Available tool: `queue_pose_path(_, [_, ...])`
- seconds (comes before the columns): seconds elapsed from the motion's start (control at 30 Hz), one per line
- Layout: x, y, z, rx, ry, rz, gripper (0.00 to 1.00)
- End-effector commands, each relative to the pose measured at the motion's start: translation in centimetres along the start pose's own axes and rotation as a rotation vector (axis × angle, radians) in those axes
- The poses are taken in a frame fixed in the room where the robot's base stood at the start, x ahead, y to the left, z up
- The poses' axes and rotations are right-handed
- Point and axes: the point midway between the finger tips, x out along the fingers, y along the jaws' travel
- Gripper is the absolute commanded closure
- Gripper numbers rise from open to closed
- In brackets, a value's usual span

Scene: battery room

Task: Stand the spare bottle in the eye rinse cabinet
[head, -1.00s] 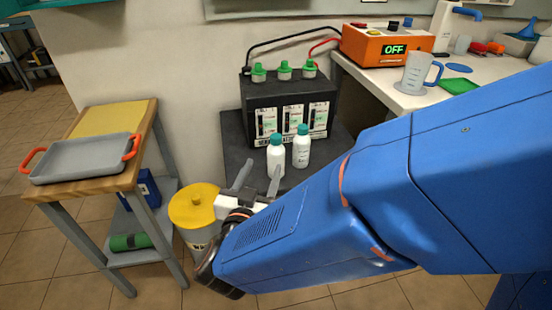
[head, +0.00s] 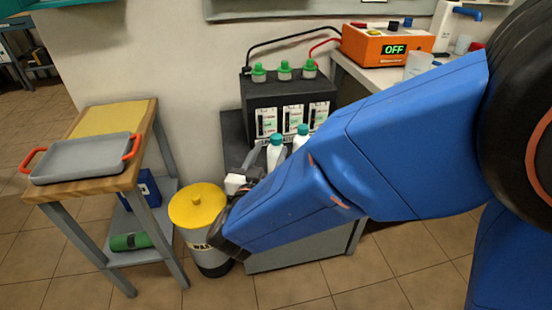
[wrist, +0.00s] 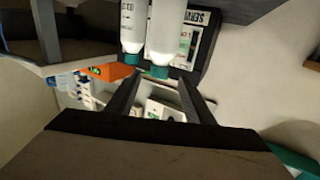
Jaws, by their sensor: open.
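Two white bottles with teal caps stand side by side in front of the black battery, the left bottle (head: 274,153) and the right bottle (head: 300,138). My arm hides their lower parts. The wrist view shows the scene upside down, with the nearer bottle (wrist: 166,32) and the other bottle (wrist: 133,25) beside it. My gripper (wrist: 158,80) is open, its fingers spread to either side of the nearer bottle's cap in the picture; I cannot tell whether they reach around it. In the head view my gripper (head: 259,160) is close to the left bottle. I cannot make out an eye rinse cabinet.
The black battery (head: 290,92) with green caps stands behind the bottles. A cart with a grey tray (head: 85,160) is at left. An orange charger (head: 385,45) reading OFF sits on the bench at right.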

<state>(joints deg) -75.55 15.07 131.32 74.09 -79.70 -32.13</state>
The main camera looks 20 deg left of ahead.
Motion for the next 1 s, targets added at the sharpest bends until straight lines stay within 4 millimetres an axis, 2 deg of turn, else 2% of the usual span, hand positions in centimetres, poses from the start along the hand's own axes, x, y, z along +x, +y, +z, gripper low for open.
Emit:
queue_pose_path(0.1, [1.2,0.1,0.0,0.000,0.000,0.001,0.52])
queue_pose_path(0.37, [2.3,0.0,0.0,0.000,0.000,0.000,0.52])
queue_pose_path(0.73, [6.6,0.1,-0.1,0.000,0.000,0.001,0.52])
queue_pose_path(0.97, [6.9,0.1,-0.1,0.000,0.000,-0.001,0.52])
queue_pose_path(1.0, [6.9,0.1,-0.1,0.000,0.000,-0.001,0.57])
